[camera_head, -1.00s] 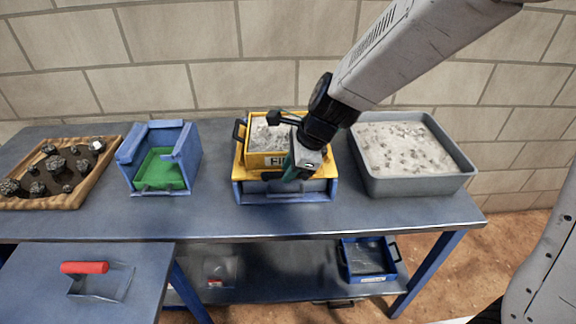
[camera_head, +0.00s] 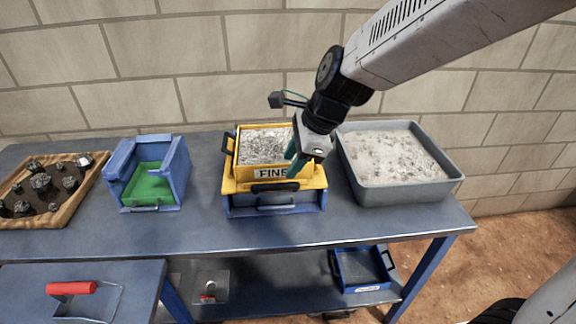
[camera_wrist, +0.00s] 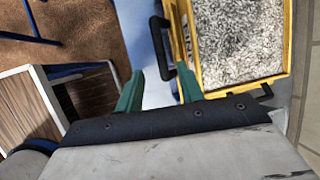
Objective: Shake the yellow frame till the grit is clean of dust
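The yellow frame (camera_head: 240,186) sits on a blue base with a drawer-like front in the middle of the bench. It carries a "FINE" label and holds grey, speckled grit (camera_head: 262,147). A dark handle (camera_head: 275,187) is on its front. My gripper (camera_head: 297,163) is above the frame's front right, its green fingers pointing down. In the wrist view its fingers (camera_wrist: 161,72) are apart, with the handle (camera_wrist: 158,45) showing between and just beyond the tips. I see no contact. The grit also shows in the wrist view (camera_wrist: 240,40).
A grey tub (camera_head: 455,178) of pale dusty material stands close right of the frame. A blue box with a green floor (camera_head: 153,187) and a wooden tray of dark rocks (camera_head: 60,212) stand left. A red-handled tool (camera_head: 72,288) lies on the lower front table. A blue tray (camera_head: 362,267) is on the shelf.

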